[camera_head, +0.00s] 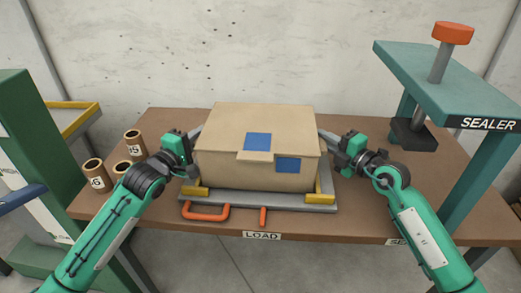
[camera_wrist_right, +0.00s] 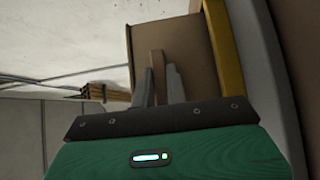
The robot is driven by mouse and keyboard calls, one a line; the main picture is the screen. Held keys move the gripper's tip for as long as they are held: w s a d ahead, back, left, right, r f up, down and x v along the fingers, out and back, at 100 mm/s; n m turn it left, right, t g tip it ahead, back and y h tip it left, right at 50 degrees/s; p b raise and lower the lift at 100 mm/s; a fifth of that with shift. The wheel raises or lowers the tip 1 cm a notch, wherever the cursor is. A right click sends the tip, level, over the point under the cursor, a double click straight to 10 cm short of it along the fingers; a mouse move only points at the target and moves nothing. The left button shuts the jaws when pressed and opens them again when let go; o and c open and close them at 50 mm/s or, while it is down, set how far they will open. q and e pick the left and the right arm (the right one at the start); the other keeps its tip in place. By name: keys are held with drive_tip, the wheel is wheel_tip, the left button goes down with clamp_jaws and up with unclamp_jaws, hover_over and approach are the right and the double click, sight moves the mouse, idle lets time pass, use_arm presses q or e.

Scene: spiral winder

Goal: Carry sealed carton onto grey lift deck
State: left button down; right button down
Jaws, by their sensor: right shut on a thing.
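The sealed carton (camera_head: 225,165) is a tan box with two blue patches, one on its top and one on its front. It appears to sit on a grey plate (camera_head: 260,200) with yellow corner guides, at the table's front middle. My right gripper (camera_head: 328,140) is at the carton's right side. In the right wrist view its fingers (camera_wrist_right: 160,88) are shut on a tan strip (camera_wrist_right: 157,65) on the carton's side (camera_wrist_right: 190,55). My left gripper (camera_head: 194,140) is at the carton's left side; its fingertips are mostly hidden. I cannot tell which surface is the grey lift deck.
The teal sealer (camera_head: 430,85) with an orange knob stands at the right. Several brown tubes (camera_head: 134,142) stand at the table's left. A green frame (camera_head: 30,130) and a yellow-edged grey shelf (camera_head: 75,118) are farther left. An orange handle (camera_head: 205,215) juts from the plate's front.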

use_arm(q)
drive_tip(key=shift+r+p, duration=1.6)
drive_tip(key=shift+r, duration=0.35)
drive_tip(key=shift+s+f, duration=0.1)
